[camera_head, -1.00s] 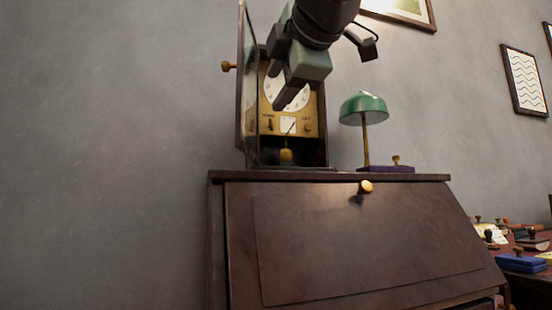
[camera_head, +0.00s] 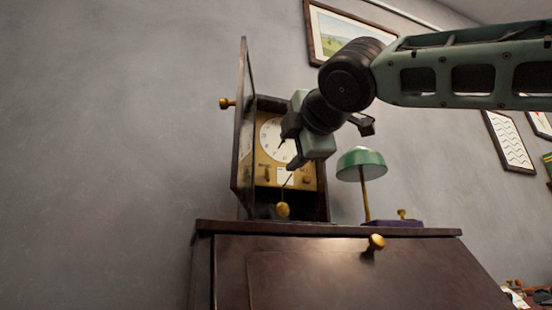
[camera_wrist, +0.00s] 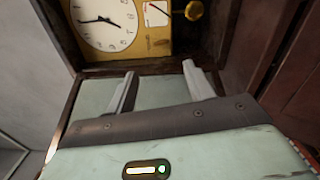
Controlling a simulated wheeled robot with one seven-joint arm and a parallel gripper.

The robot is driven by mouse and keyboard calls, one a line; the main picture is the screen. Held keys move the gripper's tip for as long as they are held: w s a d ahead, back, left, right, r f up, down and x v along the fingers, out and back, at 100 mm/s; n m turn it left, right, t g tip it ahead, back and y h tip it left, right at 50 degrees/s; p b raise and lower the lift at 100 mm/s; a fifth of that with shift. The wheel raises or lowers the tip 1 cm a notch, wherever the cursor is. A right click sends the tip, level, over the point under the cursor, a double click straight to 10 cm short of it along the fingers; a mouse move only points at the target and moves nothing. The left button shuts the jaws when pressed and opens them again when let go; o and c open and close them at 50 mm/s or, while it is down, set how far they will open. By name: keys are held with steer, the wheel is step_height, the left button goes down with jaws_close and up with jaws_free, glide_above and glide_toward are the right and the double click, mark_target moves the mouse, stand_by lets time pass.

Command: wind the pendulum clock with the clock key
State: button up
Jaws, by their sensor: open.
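The pendulum clock (camera_head: 265,172) stands on the desk top with its glazed door (camera_head: 244,130) swung open to the left. Its white dial (camera_head: 268,140) is partly covered by my gripper (camera_head: 288,153), and its brass pendulum bob (camera_head: 283,210) hangs below. My gripper is open and empty in front of the dial's right side. In the wrist view, both fingers (camera_wrist: 160,82) are apart, pointing at the clock, with the dial (camera_wrist: 104,22) beyond them to the upper left. A small brass piece (camera_head: 402,213) stands on a purple base right of the clock; I cannot tell whether it is the clock key.
A green-shaded lamp (camera_head: 361,165) stands close to the right of the clock. The dark desk (camera_head: 330,270) has a brass knob (camera_head: 376,242) on its sloping front. Framed pictures (camera_head: 345,32) hang on the wall behind. The wall left of the clock is bare.

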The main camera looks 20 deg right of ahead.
mark_target(269, 173)
steer(key=w+p, duration=0.5)
steer(key=w, duration=0.7)
steer(key=shift+w, duration=0.3)
steer(key=c, duration=1)
